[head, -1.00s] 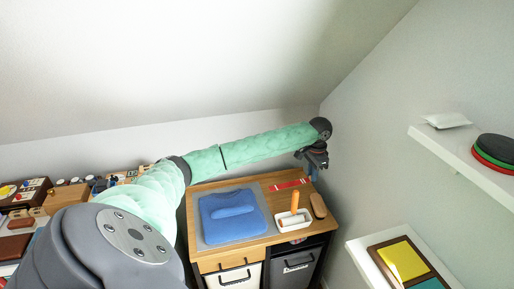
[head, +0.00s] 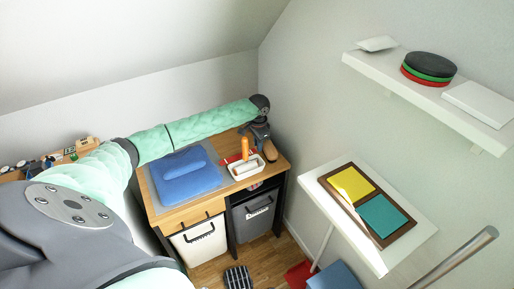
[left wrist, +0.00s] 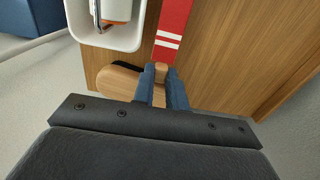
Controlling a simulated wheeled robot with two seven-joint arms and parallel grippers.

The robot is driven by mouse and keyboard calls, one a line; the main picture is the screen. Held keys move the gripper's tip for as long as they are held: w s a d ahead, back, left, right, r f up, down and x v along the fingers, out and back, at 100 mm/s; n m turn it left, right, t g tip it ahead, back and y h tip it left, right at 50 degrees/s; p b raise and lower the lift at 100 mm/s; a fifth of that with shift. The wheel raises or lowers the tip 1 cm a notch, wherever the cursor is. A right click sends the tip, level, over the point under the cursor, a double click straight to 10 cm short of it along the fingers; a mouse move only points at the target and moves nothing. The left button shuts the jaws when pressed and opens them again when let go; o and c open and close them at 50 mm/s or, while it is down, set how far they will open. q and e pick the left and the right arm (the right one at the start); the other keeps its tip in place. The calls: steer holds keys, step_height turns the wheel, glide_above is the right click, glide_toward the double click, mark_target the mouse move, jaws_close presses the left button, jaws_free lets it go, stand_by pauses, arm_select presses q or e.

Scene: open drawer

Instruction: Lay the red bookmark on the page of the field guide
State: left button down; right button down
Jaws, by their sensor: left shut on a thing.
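The red bookmark (head: 236,158) lies at the back of the wooden desk, partly hidden behind the white tray. In the left wrist view the bookmark (left wrist: 173,30) is red with white stripes at its near end, which reaches a small tan piece between my fingers. My left gripper (head: 262,146) is low over the desk's back right corner. In the left wrist view its blue fingers (left wrist: 161,78) are shut on that tan end of the bookmark. I cannot pick out the field guide for certain. My right gripper is not in view.
A white tray (head: 233,174) with an orange-handled roller and a wooden brush (head: 270,153) stand close to the gripper. A folded blue cloth (head: 187,181) lies on the desk's left. On the right, a lower shelf (head: 420,236) bears a brown tray with yellow and teal pads (head: 383,215).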

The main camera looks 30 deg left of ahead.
arm_select(q)
steer(key=shift+f, duration=1.45)
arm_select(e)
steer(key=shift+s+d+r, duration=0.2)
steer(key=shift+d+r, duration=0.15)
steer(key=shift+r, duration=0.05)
arm_select(q)
steer(key=shift+f+p, duration=0.1)
steer(key=shift+p, duration=0.2)
steer(key=c, duration=1.4)
jaws_free()
